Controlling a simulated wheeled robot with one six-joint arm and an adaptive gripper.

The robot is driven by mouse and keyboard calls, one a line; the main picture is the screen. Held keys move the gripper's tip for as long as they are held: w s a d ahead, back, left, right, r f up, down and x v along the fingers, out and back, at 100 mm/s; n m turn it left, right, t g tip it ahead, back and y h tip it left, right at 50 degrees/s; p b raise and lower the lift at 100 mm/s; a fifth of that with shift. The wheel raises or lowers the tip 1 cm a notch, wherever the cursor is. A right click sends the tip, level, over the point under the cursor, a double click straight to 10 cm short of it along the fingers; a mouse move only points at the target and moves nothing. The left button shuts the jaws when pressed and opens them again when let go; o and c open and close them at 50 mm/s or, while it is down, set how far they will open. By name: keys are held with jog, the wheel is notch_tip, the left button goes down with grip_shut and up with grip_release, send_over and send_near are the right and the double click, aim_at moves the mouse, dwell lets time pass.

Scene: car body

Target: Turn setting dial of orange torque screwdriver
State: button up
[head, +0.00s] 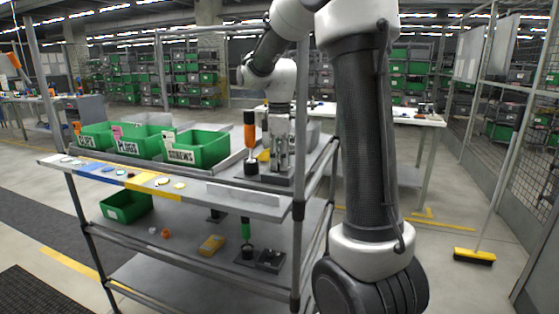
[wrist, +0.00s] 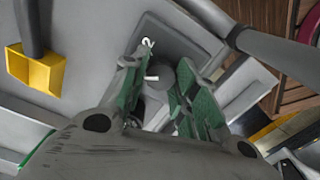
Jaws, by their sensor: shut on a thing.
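The orange torque screwdriver (head: 250,135), with an orange and black handle, stands upright in a dark base on the top shelf of the cart. My gripper (head: 279,165) points down just to its right. In the wrist view my gripper (wrist: 160,95) has its two green-padded fingers closed in around a grey round-topped piece (wrist: 160,75). I cannot tell whether this piece is the setting dial. White marks show on the grey plate (wrist: 180,45) below it. No orange shows in the wrist view. The lower part of the held piece is hidden by the fingers.
Green bins (head: 199,150) stand left of the screwdriver. A yellow square holder (wrist: 38,72) is beside the fingers. A green-handled tool (head: 245,229) stands on the lower shelf (head: 185,241). A cart post (head: 301,150) rises close to the right. A broom (head: 474,255) leans at the right fence.

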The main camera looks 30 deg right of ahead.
aim_at(279, 163)
dwell(0.3)
jog(key=o, duration=1)
jog(key=shift+r, duration=0.1)
notch_tip(279, 163, up, 12)
jog(key=shift+f, duration=0.1)
dwell(0.3)
